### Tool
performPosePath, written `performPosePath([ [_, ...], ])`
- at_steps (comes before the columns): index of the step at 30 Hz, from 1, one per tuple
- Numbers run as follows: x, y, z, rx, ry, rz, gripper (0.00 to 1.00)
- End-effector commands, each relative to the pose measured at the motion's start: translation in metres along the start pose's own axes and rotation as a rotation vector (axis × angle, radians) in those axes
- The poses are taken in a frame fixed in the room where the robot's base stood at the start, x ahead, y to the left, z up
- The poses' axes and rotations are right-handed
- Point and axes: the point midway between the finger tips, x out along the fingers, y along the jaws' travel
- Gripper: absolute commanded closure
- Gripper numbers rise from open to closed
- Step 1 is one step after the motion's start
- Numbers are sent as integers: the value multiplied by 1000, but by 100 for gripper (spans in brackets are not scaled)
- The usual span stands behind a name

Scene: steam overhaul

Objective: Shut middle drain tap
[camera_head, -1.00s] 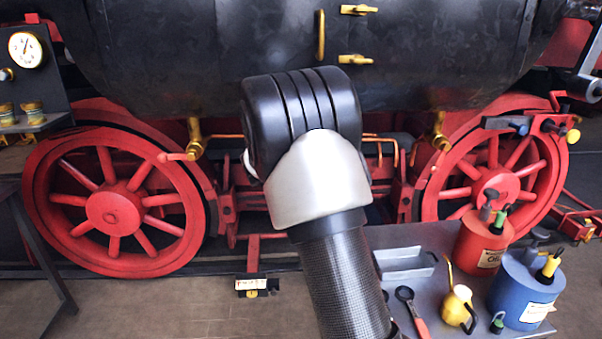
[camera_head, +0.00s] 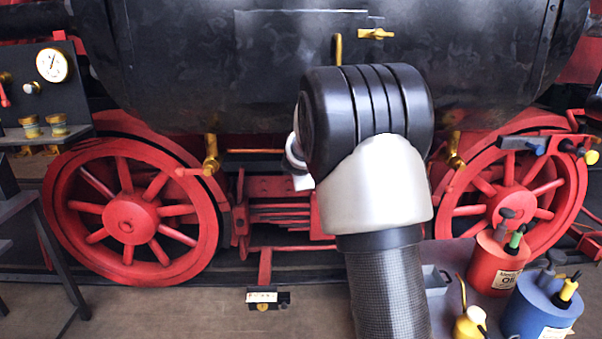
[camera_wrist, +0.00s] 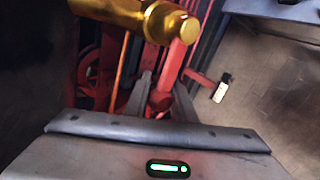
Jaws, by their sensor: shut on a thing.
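The middle drain tap shows in the wrist view as a brass body (camera_wrist: 165,20) at the top, with a red lever (camera_wrist: 178,52) running down from it. The fingers of my gripper (camera_wrist: 162,98) are shut on the lever's red lower part, below the brass body. In the head view my arm hides this tap and my gripper. Two other brass taps show there, a left one (camera_head: 211,153) with a red-tipped lever pointing left and a right one (camera_head: 455,152) beside my arm.
The black boiler (camera_head: 220,70) hangs above, between red spoked wheels (camera_head: 131,215). A gauge panel (camera_head: 52,65) stands at left. A red oil can (camera_head: 494,266) and a blue can (camera_head: 540,305) stand on a bench at lower right. The floor at lower left is partly clear.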

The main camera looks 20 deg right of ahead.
Motion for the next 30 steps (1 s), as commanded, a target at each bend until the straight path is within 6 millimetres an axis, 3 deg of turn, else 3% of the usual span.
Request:
performPosePath([
  [12,-1,2,0,8,6,4,100],
  [13,-1,2,0,8,6,4,74],
  [16,-1,2,0,8,5,4,59],
  [25,-2,2,0,7,4,2,59],
  [30,-20,3,0,6,5,4,59],
])
